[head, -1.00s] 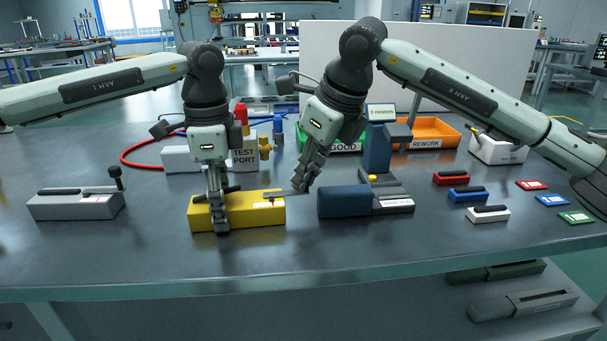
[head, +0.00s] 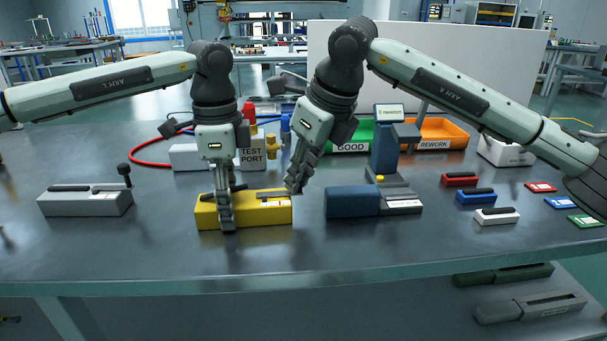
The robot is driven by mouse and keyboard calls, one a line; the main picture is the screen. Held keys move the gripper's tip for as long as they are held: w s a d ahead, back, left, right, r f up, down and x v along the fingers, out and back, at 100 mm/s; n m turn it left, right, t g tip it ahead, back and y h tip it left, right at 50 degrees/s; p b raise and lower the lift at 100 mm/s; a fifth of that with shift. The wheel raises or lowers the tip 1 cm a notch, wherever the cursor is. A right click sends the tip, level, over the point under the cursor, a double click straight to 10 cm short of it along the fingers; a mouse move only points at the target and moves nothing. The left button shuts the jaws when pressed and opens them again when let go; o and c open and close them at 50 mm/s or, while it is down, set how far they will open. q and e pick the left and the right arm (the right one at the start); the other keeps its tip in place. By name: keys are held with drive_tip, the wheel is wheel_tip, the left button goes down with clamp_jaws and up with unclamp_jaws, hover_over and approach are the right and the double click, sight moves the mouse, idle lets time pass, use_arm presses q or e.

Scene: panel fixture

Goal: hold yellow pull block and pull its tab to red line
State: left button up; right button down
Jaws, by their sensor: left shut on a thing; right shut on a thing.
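The yellow pull block (head: 251,215) lies on the table left of centre. My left gripper (head: 227,222) comes down over its left part and is shut on it, fingers across the front and top. A thin grey tab (head: 272,193) lies along the block's top right and reaches its right end. My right gripper (head: 292,188) is at that end, tilted, and shut on the tab; its fingers hide the tab's tip. White markings show on the block beside the tab. The red line is too small to make out.
A blue block (head: 351,201) with a grey fixture stands close on the right. A grey block with a lever (head: 85,203) lies to the left. The TEST PORT box (head: 252,157) and a red hose are behind. The table in front is clear.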

drive_tip(key=c, duration=1.4)
unclamp_jaws()
drive_tip(key=shift+o, duration=0.2)
use_arm(q)
drive_tip(key=o, duration=1.6)
drive_tip(key=shift+c, duration=0.2)
use_arm(e)
drive_tip(key=v, duration=1.2)
drive_tip(key=shift+a, duration=0.1)
